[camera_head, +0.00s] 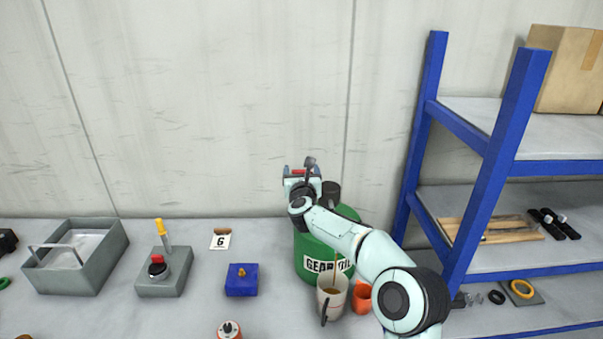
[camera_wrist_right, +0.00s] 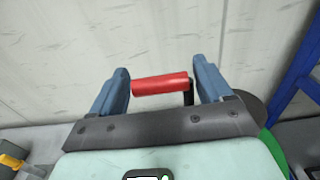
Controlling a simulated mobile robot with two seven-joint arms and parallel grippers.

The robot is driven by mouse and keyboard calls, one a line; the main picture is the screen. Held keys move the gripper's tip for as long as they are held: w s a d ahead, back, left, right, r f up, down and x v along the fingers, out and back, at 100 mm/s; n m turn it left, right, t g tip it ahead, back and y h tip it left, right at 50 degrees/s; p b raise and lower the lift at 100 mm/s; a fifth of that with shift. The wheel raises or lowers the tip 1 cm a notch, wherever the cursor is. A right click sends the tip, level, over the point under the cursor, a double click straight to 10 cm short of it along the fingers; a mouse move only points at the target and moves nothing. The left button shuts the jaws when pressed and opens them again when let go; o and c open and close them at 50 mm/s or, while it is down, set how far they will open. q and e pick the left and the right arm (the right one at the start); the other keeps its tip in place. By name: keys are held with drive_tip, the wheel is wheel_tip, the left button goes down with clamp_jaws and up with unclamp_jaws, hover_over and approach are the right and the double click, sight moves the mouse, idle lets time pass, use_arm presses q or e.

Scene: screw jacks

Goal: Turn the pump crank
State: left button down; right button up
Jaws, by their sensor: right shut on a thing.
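The pump crank has a red handle (camera_wrist_right: 160,84) that lies level between the blue fingers of my right gripper (camera_head: 302,171) in the right wrist view. The gripper is shut on this handle, above the green gear oil drum (camera_head: 308,250). A dark crank arm (camera_wrist_right: 188,96) shows at the handle's right end. My forearm hides much of the pump and the drum's right side. A pale mug (camera_head: 325,297) stands in front of the drum. A thin amber streak (camera_head: 337,270) runs down into it. My left gripper is not in view.
An orange cup (camera_head: 362,297) stands right of the mug. A blue block (camera_head: 241,280), a grey box with lever and red button (camera_head: 160,285), a card marked G (camera_head: 220,239) and a grey tray (camera_head: 112,255) lie left. A blue shelf frame (camera_head: 497,165) stands close on the right.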

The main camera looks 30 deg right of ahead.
drive_tip(key=shift+w+d+g+y, duration=0.3)
drive_tip(key=shift+w+d+g, duration=0.1)
drive_tip(key=shift+g, duration=0.1)
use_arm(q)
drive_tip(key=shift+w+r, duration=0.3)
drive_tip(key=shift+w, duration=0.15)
use_arm(e)
drive_tip(key=w+g+y, duration=0.1)
drive_tip(key=w+d+g+y, duration=0.1)
drive_tip(key=g, duration=0.1)
drive_tip(key=shift+f, duration=0.35)
drive_tip(key=o, duration=1.4)
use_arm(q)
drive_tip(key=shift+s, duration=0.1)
